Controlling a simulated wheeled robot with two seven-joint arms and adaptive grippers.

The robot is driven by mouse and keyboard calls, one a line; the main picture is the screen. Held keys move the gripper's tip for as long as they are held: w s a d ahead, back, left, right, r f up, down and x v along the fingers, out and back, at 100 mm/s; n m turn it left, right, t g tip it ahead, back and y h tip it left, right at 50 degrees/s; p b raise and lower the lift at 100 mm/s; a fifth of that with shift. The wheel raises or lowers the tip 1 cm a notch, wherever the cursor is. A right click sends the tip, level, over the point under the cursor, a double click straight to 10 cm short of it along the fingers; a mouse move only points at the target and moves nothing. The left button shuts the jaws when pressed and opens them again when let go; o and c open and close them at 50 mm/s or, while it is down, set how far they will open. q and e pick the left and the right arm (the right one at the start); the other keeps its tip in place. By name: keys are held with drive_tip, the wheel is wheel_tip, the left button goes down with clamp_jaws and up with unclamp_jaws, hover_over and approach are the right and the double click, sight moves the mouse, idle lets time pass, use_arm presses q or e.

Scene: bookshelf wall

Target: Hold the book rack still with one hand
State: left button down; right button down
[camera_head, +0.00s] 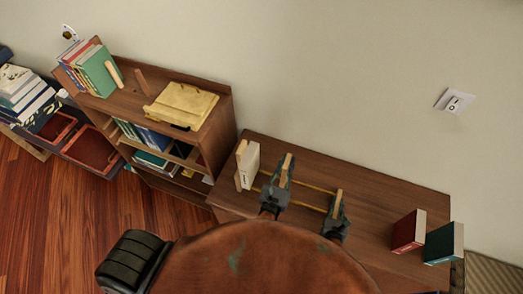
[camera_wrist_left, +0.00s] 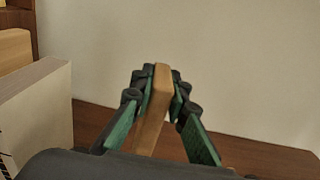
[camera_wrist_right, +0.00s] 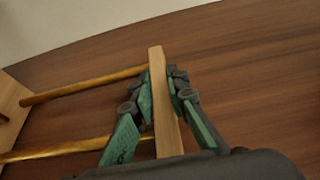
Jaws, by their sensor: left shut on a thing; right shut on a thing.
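The wooden book rack stands on the low brown cabinet (camera_head: 375,192). Its light end panel (camera_head: 240,166) is at the left, with a cream book (camera_head: 252,163) upright beside it, and thin rods (camera_head: 310,187) run to the right. My left gripper (camera_head: 283,178) is shut on an upright wooden panel (camera_head: 287,163) in the middle of the rack; this panel shows between the fingers in the left wrist view (camera_wrist_left: 157,105). My right gripper (camera_head: 336,209) is shut on the rack's right end panel (camera_wrist_right: 162,100). The fingers hide parts of both panels.
A red book (camera_head: 408,232) and a dark green book (camera_head: 443,243) stand at the cabinet's right end. A taller bookshelf (camera_head: 215,130) stands at the left with books and a yellow wooden stand (camera_head: 182,105) on top. Cabinet top between rack and red book is clear.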

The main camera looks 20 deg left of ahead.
use_arm(q)
drive_tip(key=shift+d, duration=1.85)
drive_tip(key=c, duration=1.7)
unclamp_jaws()
drive_tip(key=shift+a, duration=0.1)
drive_tip(key=shift+c, duration=0.2)
drive_tip(key=s, duration=1.2)
